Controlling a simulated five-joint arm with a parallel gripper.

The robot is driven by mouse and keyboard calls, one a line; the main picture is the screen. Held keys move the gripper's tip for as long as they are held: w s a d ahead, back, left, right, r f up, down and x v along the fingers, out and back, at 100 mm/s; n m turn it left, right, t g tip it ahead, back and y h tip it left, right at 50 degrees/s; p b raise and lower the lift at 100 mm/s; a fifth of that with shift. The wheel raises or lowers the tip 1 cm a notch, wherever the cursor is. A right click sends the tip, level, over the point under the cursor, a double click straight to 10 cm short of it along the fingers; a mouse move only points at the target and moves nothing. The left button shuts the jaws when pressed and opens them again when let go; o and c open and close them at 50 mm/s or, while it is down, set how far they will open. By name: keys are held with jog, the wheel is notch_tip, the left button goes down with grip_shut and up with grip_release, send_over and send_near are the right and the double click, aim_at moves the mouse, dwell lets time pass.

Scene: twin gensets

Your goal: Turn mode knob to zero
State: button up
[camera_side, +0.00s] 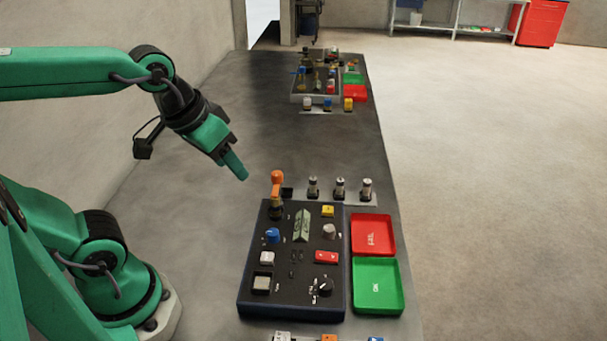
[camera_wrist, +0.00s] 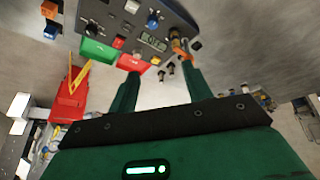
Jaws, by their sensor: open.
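The near control panel (camera_side: 285,262) is a dark box on the bench. A black knob (camera_side: 324,288) with a white pointer mark and small lettering around it sits at its front right; it looks like the mode knob, but its lettering is too small to read. A blue knob (camera_side: 272,235) and a grey knob (camera_side: 329,230) are further back on the panel. My gripper (camera_side: 238,170) is above the bench, behind and left of the panel, touching nothing. In the wrist view my gripper (camera_wrist: 163,88) is open and empty, with the panel (camera_wrist: 176,10) at the top edge.
An orange-handled lever (camera_side: 277,180) stands up at the panel's back edge. A red tray (camera_side: 373,236) and a green tray (camera_side: 377,286) lie right of the panel. Several small cylinders (camera_side: 340,188) stand behind it. A second panel (camera_side: 316,85) is far back; bare bench lies between.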

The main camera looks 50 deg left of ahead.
jog(key=w+d+f+n+g, duration=0.35)
jog(key=w+d, duration=0.25)
jog(key=d, duration=0.3)
jog(key=n+g, duration=0.2)
jog(key=n, duration=0.3)
send_over(326, 284)
jog(key=shift+m+y, duration=0.25)
jog(key=shift+y, duration=0.05)
jog(key=f, duration=0.8)
jog(key=shift+w+d, duration=0.2)
jog(key=shift+w, duration=0.05)
jog(key=shift+f, duration=0.1)
jog(key=shift+s+a+f, duration=0.1)
jog(key=shift+f, duration=1.85)
jog(key=shift+s+a+f, duration=0.1)
jog(key=shift+f, duration=1.8)
jog(key=c, duration=1)
